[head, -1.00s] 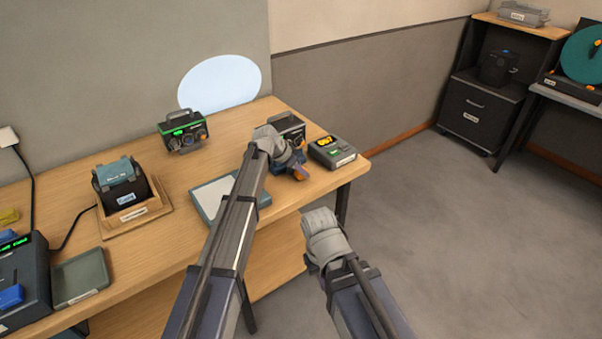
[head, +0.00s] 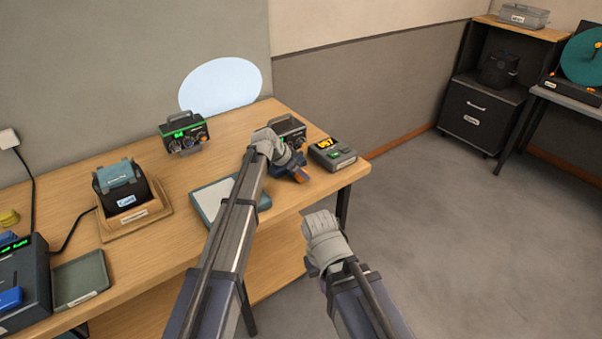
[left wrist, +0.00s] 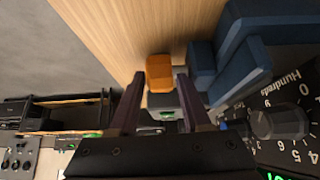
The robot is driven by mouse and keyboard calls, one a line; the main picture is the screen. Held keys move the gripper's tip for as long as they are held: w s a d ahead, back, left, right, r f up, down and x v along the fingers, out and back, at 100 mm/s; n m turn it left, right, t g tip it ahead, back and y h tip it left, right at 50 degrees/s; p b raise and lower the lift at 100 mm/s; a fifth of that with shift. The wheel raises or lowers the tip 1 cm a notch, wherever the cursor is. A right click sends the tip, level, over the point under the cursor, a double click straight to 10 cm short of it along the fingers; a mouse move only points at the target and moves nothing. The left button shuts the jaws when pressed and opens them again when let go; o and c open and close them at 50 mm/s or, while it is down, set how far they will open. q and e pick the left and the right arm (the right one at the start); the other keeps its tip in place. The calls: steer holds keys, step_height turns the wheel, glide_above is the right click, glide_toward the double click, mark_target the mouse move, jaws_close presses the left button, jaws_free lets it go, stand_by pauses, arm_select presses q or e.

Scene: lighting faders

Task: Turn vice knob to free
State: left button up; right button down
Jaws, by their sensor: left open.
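The blue vice (left wrist: 238,62) stands on the desk at the right of the left wrist view, with its orange knob (left wrist: 160,72) beside it. In the head view the vice (head: 289,170) and knob (head: 300,177) show only partly, behind my left wrist. My left gripper (left wrist: 160,78) is open, with its two dark fingers on either side of the knob in the picture; I cannot tell whether they touch it. My right arm ends off the desk's front edge; its fingers cannot be made out.
A box with dials (head: 290,127) stands close behind the vice; its "Hundreds" dial (left wrist: 278,122) shows in the left wrist view. Floor is clear at the right.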

arm_select(q)
steer(key=p+v, duration=0.5)
steer(key=v, duration=0.1)
steer(key=shift+s+a+r, duration=0.1)
steer(key=shift+r, duration=0.25)
steer(key=shift+s+a+r+p, duration=0.15)
steer(key=shift+a+r+p, duration=0.15)
steer(key=shift+p, duration=0.15)
steer(key=w+d+g+y+p, duration=0.1)
steer(key=p, duration=0.1)
steer(key=w+d+r+g+y+p, duration=0.1)
steer(key=d+g+y+p, duration=0.1)
steer(key=shift+w+d+p, duration=0.2)
steer(key=shift+w+p, duration=0.1)
steer(key=shift+w, duration=0.1)
steer(key=shift+w+d+r+g+y+p, duration=0.1)
steer(key=shift+g+y+p, duration=0.1)
steer(key=shift+y, duration=0.2)
steer(key=shift+w+d+r+g+y+p, duration=0.1)
steer(key=shift+y+p, duration=0.1)
steer(key=shift+y, duration=0.2)
steer(key=shift+s+r+g+y, duration=0.15)
steer(key=shift+g+y, duration=0.15)
steer(key=shift+y, duration=0.2)
